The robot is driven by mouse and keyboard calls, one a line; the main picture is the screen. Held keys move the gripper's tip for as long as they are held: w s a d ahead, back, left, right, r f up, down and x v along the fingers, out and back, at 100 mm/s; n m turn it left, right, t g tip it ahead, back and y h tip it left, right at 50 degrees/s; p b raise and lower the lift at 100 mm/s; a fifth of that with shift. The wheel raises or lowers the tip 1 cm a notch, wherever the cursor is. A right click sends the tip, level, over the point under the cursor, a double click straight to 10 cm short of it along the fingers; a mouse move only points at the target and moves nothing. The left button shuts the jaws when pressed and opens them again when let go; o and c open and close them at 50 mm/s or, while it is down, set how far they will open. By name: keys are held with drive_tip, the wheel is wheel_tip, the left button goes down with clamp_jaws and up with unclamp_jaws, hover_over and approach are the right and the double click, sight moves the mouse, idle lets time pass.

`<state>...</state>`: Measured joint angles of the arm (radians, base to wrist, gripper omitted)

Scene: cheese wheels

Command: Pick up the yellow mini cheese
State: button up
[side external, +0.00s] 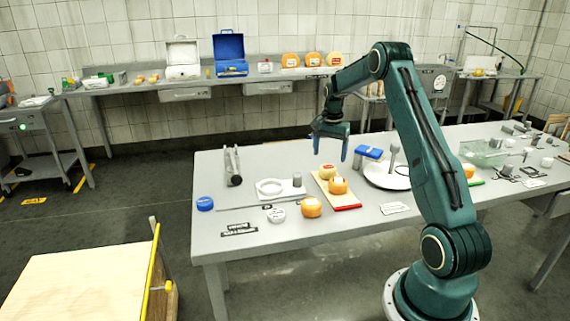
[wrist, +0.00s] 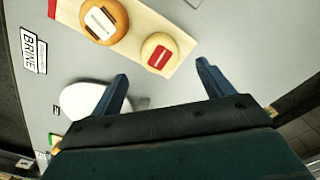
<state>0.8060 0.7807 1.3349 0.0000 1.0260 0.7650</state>
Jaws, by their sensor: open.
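The yellow mini cheese (side external: 327,171) is a small pale round with a red label, lying on a wooden board (side external: 347,207). In the wrist view the yellow mini cheese (wrist: 150,42) lies just beyond the fingertips, roughly centred between them. My gripper (side external: 331,153) is open and empty above the board; its two spread blue fingers also show in the wrist view (wrist: 162,71). They appear apart from the cheese. An orange cheese (side external: 338,186) with a white label sits beside the yellow one on the same board; it also shows in the wrist view (wrist: 104,20).
Another orange cheese (side external: 311,207) stands left of the board's front end. A round white plate (side external: 384,181) with a blue-topped item (side external: 368,152) is to the right.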

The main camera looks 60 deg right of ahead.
sight(328, 167)
drive_tip(key=shift+f, duration=0.25)
drive_tip(key=shift+f, duration=0.1)
drive_tip(key=shift+a+f, duration=0.1)
drive_tip(key=shift+f, duration=2.35)
drive_tip(key=shift+c, duration=0.2)
drive_tip(key=c, duration=1.1)
